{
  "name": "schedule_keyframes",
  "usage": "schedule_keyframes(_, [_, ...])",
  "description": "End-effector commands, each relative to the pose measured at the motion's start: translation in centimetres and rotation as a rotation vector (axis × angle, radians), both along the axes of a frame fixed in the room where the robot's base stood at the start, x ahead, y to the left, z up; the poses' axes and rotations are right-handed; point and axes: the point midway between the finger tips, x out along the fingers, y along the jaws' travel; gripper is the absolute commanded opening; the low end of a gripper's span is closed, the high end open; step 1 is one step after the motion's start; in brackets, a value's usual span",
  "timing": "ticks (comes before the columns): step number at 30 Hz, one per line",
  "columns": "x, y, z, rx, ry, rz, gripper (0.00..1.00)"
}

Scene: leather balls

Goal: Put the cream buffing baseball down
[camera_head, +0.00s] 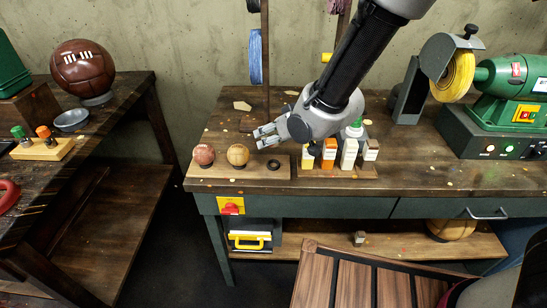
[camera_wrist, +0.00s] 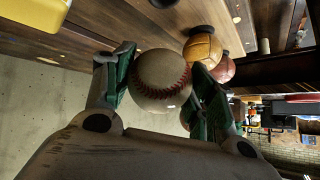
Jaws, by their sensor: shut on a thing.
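The cream baseball (camera_wrist: 160,75) with red stitching sits between the two green-padded fingers of my gripper in the wrist view. My gripper (camera_head: 266,134) is shut on it, above the back of a wooden ball board (camera_head: 215,172) on the workbench. In the head view I cannot make out the baseball at the fingers. The board carries a reddish ball (camera_head: 204,154) and a tan ball (camera_head: 238,155), which also show in the wrist view as the tan ball (camera_wrist: 202,50) and the reddish ball (camera_wrist: 223,69). To their right an empty black ring (camera_head: 273,165) lies on the board.
Several bottles (camera_head: 328,153) stand on a board right of the ring. A green buffing machine (camera_head: 510,90) with a yellow wheel stands at the right. A brown ball (camera_head: 82,68) rests on the left table. The bench around the back of the ball board is mostly clear.

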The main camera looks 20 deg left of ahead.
Motion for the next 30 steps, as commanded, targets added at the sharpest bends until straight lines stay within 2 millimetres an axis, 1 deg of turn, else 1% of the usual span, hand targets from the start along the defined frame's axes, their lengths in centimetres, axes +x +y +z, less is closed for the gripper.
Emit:
schedule_keyframes(1, [0.0,-0.1,-1.0,-0.003,0.001,0.000,0.32])
schedule_keyframes(5, [0.0,0.0,-2.3,0.000,0.000,-0.001,0.32])
schedule_keyframes(10, [0.0,-0.1,-4.9,-0.002,0.001,-0.002,0.32])
schedule_keyframes(13, [0.1,-0.1,-6.1,0.000,0.000,-0.001,0.32])
schedule_keyframes(15, [0.1,-0.1,-6.4,0.001,0.000,-0.002,0.32])
schedule_keyframes(23, [0.1,-0.1,-6.5,0.002,0.000,-0.002,0.32])
schedule_keyframes(27, [0.1,-0.1,-6.9,0.002,0.000,-0.002,0.32])
schedule_keyframes(28, [0.1,-0.1,-6.9,0.002,0.000,-0.002,0.59])
schedule_keyframes(29, [0.1,-0.1,-6.9,0.002,0.000,-0.002,0.65])
schedule_keyframes(30, [0.1,-0.1,-6.9,0.002,0.000,-0.002,0.65])
